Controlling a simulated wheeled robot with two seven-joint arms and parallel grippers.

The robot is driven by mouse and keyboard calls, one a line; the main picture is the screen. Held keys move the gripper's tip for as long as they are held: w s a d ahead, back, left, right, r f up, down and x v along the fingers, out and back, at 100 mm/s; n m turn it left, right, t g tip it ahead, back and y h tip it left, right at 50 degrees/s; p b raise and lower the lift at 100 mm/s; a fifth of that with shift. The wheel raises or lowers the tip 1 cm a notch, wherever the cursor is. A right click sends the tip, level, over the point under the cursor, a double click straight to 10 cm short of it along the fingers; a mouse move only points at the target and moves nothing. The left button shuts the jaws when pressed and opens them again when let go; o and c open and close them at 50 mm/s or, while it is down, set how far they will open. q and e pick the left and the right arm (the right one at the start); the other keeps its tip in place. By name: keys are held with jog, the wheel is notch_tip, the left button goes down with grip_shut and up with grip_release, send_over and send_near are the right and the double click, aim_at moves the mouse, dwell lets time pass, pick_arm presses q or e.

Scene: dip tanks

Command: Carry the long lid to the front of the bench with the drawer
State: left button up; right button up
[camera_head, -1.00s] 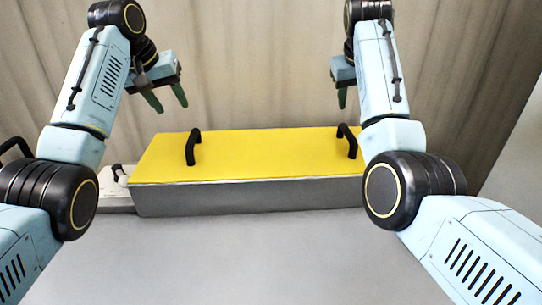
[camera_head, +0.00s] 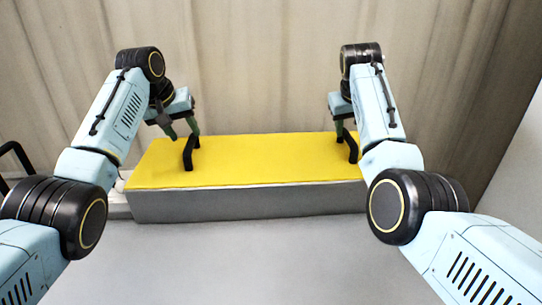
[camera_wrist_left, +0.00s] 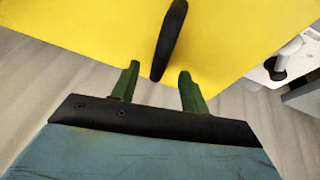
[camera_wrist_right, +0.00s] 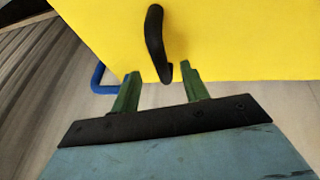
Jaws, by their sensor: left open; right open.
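The long yellow lid (camera_head: 265,160) lies flat on top of a long grey tank (camera_head: 250,203). It has a black handle near each end: the left handle (camera_head: 188,153) and the right handle (camera_head: 352,147). My left gripper (camera_head: 184,132) is open just above the left handle. In the left wrist view the handle (camera_wrist_left: 169,40) lines up with the gap between the green fingers (camera_wrist_left: 157,82). My right gripper (camera_head: 345,125) is open at the right handle, partly hidden by its arm. In the right wrist view the handle (camera_wrist_right: 155,40) ends near the gap between the fingers (camera_wrist_right: 158,82). The drawer is not identifiable.
The grey bench top (camera_head: 240,265) in front of the tank is clear. White equipment (camera_wrist_left: 285,60) shows beside the lid in the left wrist view. A blue bar (camera_wrist_right: 97,80) shows beside it in the right wrist view. A beige curtain (camera_head: 250,60) hangs behind.

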aim_at(190, 140)
pick_arm(q)
jog(key=shift+x, duration=2.9)
pick_arm(e)
jog(key=shift+x, duration=2.9)
pick_arm(q)
grip_shut()
pick_arm(e)
grip_shut()
pick_arm(q)
jog(key=shift+r, duration=0.15)
pick_arm(e)
jog(key=shift+r, duration=0.15)
